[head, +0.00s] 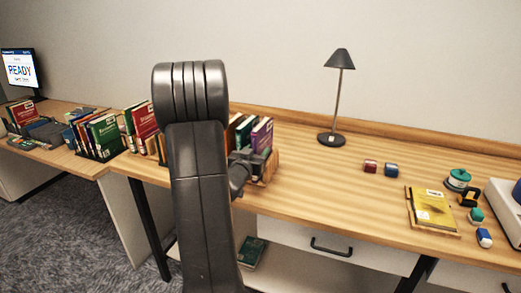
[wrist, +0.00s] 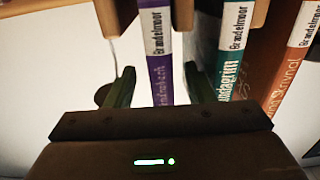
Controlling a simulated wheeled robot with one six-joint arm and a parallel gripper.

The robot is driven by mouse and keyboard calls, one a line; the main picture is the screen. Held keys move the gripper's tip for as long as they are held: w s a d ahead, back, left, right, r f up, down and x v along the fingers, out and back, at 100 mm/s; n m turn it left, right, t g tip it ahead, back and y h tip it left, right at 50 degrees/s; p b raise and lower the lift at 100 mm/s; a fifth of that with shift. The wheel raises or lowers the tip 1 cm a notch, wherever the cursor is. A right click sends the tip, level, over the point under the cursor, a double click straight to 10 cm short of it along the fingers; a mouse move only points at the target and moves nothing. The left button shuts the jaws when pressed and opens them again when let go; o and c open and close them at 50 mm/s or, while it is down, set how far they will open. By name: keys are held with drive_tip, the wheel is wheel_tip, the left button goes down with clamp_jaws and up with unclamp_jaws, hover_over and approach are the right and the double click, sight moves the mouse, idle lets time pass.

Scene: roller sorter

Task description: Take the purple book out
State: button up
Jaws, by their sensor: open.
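The purple book (head: 262,134) stands upright at the right end of a row of books on the wooden desk. In the wrist view its purple spine (wrist: 159,55) with a white label runs down between my two fingers. My gripper (wrist: 159,72) is open, one finger on each side of the spine, with a visible gap on both sides. The right finger lies between the purple book and the teal book (wrist: 232,60). In the head view my gripper (head: 246,160) is in front of the book row, partly hidden by my arm.
An orange book (wrist: 290,55) stands right of the teal one in the wrist view. More books (head: 103,132) stand to the left. The desk between row and lamp is clear.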

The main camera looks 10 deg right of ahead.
drive_tip(key=x, duration=0.3)
drive_tip(key=shift+w+d+f, duration=0.1)
drive_tip(key=shift+w+d, duration=0.1)
